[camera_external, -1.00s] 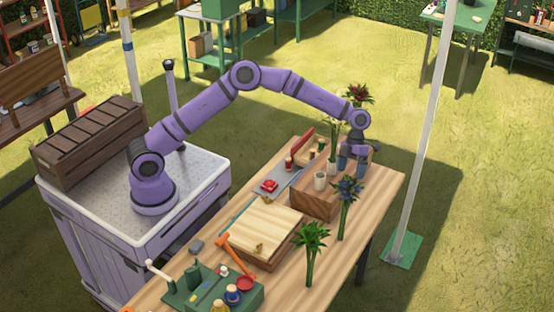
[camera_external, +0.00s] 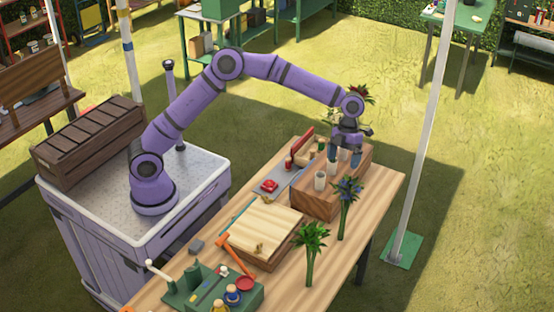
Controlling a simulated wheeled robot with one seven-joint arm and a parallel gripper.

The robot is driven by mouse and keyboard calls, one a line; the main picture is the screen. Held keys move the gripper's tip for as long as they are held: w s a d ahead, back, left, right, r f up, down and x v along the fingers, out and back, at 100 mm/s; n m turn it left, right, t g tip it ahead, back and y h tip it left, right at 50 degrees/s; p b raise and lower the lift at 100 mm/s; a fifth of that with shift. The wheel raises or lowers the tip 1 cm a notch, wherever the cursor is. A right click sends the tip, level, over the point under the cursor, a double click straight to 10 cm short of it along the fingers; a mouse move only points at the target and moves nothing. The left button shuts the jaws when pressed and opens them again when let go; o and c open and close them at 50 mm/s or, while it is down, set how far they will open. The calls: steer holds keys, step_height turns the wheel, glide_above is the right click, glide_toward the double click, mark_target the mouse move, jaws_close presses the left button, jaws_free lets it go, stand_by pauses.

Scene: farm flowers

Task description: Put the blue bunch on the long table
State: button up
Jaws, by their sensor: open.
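The blue bunch (camera_external: 348,188), dark blue flower heads on green stems, stands upright at the right side of the long wooden table (camera_external: 385,187), in front of the wooden box. My gripper (camera_external: 345,158) is open with its fingers pointing down, over the far part of the box and behind the blue bunch. It appears empty and apart from the blue bunch. A red-flowered bunch (camera_external: 367,94) is mostly hidden behind my wrist.
The wooden box (camera_external: 314,205) holds pale cups. A green leafy bunch (camera_external: 311,237) stands nearer on the table. A pale board (camera_external: 259,229), an orange-handled hammer (camera_external: 238,254) and a green tool tray (camera_external: 250,297) crowd the left. The right table edge is fairly clear.

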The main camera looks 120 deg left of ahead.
steer(key=s+d+r+n+y, duration=0.2)
steer(key=s+d+r+n, duration=0.15)
steer(key=s+d, duration=0.35)
steer(key=s+d+r+n+y, duration=0.1)
steer(key=s+d+r+n, duration=0.3)
steer(key=d, duration=0.4)
steer(key=s+d+r+n+y, duration=0.2)
steer(key=s+d+r, duration=0.4)
steer(key=d, duration=0.2)
steer(key=s+d+f+n+t, duration=0.1)
steer(key=s+n, duration=0.5)
steer(key=s, duration=0.7)
steer(key=s+d+f+n+t, duration=0.2)
steer(key=s+d+n, duration=0.3)
steer(key=s, duration=0.8)
steer(key=shift+s+d+f+n+t+h, duration=0.15)
steer(key=shift+f+n+t+h, duration=0.2)
steer(key=shift+t, duration=0.35)
